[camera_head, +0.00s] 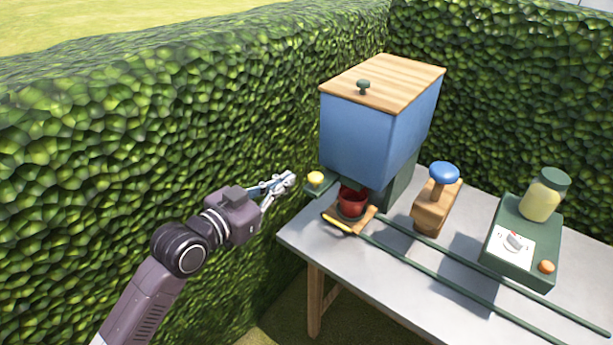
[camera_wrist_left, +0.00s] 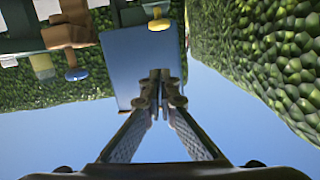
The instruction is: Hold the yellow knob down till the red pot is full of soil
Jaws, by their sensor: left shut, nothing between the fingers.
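The yellow knob (camera_head: 315,177) sits on a small green bracket at the left side of the blue soil hopper (camera_head: 368,138). The red pot (camera_head: 352,204) stands upright on a small wooden carrier under the hopper; I cannot tell how much soil is in it. My left gripper (camera_head: 291,178) is shut and empty, just left of the yellow knob and apart from it. In the left wrist view, the shut left gripper (camera_wrist_left: 161,78) shows in front of the blue hopper (camera_wrist_left: 132,62). My right gripper is not in view.
Two green rails (camera_head: 440,273) run along the grey table (camera_head: 378,277) from the carrier. A wooden stamp with a blue knob (camera_head: 443,173) and a green machine with a jar (camera_head: 541,197) stand to the right. Hedges (camera_head: 150,130) close in behind and left.

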